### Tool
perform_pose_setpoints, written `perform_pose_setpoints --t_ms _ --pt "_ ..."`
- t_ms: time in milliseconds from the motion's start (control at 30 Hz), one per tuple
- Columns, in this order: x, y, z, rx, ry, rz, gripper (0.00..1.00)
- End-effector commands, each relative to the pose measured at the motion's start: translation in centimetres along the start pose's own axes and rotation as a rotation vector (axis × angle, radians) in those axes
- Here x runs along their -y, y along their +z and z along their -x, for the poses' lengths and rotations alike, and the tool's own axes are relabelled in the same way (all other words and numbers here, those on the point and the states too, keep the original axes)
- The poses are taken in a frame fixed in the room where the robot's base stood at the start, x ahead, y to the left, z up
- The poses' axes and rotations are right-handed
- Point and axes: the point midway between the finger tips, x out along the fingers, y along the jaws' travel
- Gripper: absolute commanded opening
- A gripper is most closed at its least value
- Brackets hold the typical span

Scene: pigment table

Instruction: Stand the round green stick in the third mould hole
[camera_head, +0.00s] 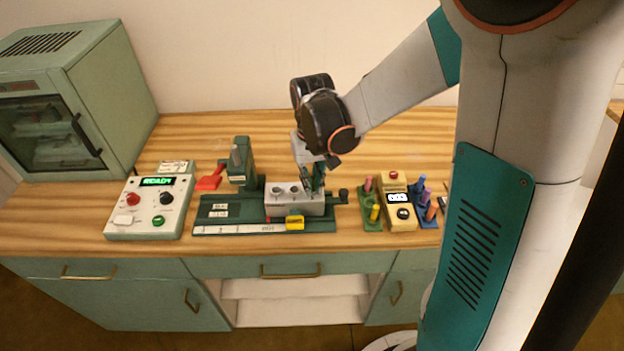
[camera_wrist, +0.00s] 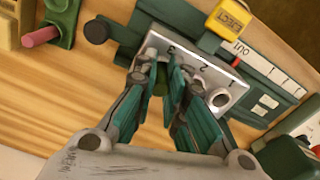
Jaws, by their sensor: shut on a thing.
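The pale metal mould block (camera_head: 293,208) sits on a dark green press bed. In the wrist view the mould (camera_wrist: 240,84) has numbers 1, 2 and 3 along its top, and the hole by 1 is open and empty. My gripper (camera_head: 315,185) is low over the mould's right end. In the wrist view my gripper (camera_wrist: 169,72) is at the end marked 3, shut on the round green stick (camera_wrist: 160,82). Only a small part of the stick shows between the fingers. Its lower end is hidden, so I cannot tell whether it is inside the third hole.
Right of the press stand a green stick rack (camera_head: 371,222), a yellow box (camera_head: 398,216) and a blue rack (camera_head: 427,218) with coloured sticks. A yellow EJECT block (camera_head: 295,222) is in front of the mould. A control panel (camera_head: 150,210) and green cabinet (camera_head: 75,95) stand left.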

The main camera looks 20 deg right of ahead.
Motion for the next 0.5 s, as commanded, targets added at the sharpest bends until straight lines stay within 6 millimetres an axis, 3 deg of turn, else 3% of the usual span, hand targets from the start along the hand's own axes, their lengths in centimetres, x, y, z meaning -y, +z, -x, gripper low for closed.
perform_pose_setpoints --t_ms 367,400,500 --pt "0.00 0.01 -0.42 0.000 0.000 0.000 0.00" --pt "0.00 0.01 -0.42 0.000 0.000 0.000 0.16" --pt "0.00 0.01 -0.42 0.000 0.000 0.000 0.35"
